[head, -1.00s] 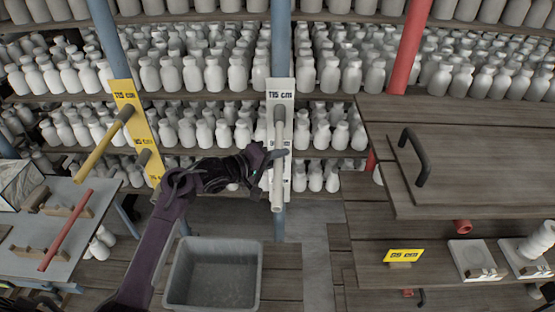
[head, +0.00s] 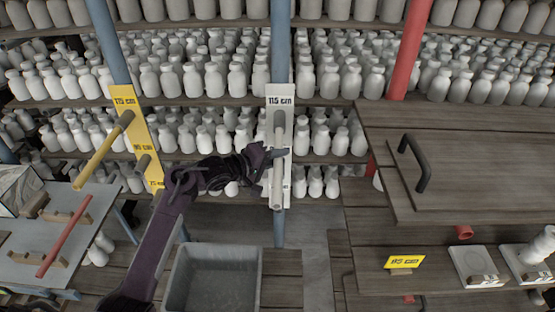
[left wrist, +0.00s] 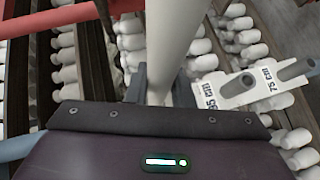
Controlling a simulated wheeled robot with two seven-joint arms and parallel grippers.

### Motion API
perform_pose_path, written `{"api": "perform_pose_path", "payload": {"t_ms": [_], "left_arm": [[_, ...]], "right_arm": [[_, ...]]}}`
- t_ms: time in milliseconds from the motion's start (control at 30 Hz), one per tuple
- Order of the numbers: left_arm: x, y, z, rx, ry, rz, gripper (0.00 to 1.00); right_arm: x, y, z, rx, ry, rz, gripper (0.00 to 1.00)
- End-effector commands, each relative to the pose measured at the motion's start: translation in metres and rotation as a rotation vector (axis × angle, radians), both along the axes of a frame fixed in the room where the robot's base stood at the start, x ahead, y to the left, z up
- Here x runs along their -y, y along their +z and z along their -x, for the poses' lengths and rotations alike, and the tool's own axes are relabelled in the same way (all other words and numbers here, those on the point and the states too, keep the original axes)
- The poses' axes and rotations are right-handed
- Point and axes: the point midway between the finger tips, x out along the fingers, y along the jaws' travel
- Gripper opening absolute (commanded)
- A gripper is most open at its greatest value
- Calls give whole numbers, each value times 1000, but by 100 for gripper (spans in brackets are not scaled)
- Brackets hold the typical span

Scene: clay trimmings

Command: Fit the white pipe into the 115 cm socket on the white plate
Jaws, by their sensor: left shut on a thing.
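The white plate (head: 289,102) hangs on a blue post, with a 115 cm label at its top. Its grey 115 cm socket (head: 279,120) sits below that label. The white pipe (head: 277,192) runs in front of the plate, its far end lined up with or overlapping the socket; I cannot tell whether it is inside. My left gripper (head: 278,154) is shut on the pipe, which also shows in the left wrist view (left wrist: 172,45). That view shows the plate's 95 cm and 75 cm part (left wrist: 238,88). My right gripper is not in view.
A yellow plate (head: 123,101) at left carries a yellow pipe (head: 103,150). A red pipe (head: 62,236) lies on wooden rests on the left table. A grey bin (head: 216,247) stands below my left arm. A wooden board with a black handle (head: 414,162) fills the right. Shelves of white bottles stand behind.

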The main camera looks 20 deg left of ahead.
Motion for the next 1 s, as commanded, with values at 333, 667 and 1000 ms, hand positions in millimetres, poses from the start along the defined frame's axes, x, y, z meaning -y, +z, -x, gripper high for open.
{"api": "perform_pose_path", "payload": {"t_ms": [333, 667, 1000], "left_arm": [[-3, 1, -9, 3, 0, 1, 0], [-5, 2, -17, 3, 0, 1, 0], [-7, 1, -25, 3, -1, 1, 0]], "right_arm": [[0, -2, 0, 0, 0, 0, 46], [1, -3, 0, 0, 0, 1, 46], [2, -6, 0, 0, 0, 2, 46]]}}
